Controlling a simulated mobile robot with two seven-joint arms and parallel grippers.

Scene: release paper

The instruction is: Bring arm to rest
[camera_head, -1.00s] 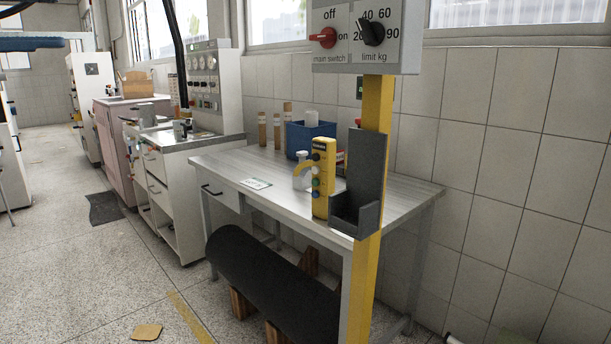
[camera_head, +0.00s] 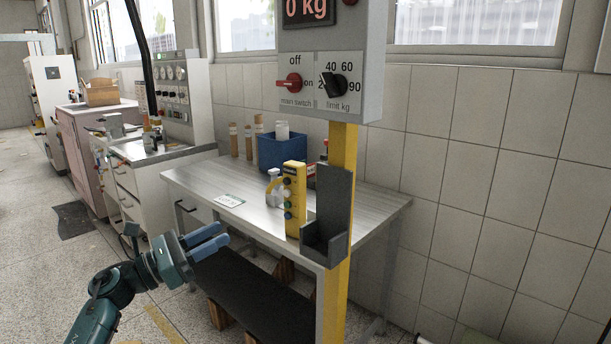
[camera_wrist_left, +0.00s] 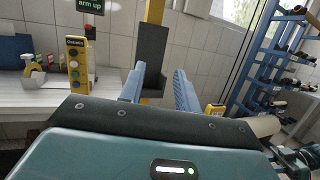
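My left arm comes in at the lower left of the head view. Its teal gripper with blue fingers (camera_head: 208,242) is in front of the table, pointing right toward the yellow post. In the left wrist view the two blue fingers (camera_wrist_left: 160,90) stand apart with nothing between them, so the gripper is open and empty.
A yellow post (camera_head: 338,190) carries a control box (camera_head: 330,85) and a grey holder (camera_head: 327,235). Behind it is a metal-topped table (camera_head: 370,207) with a yellow button pendant (camera_head: 294,200) and a blue bin (camera_head: 283,150).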

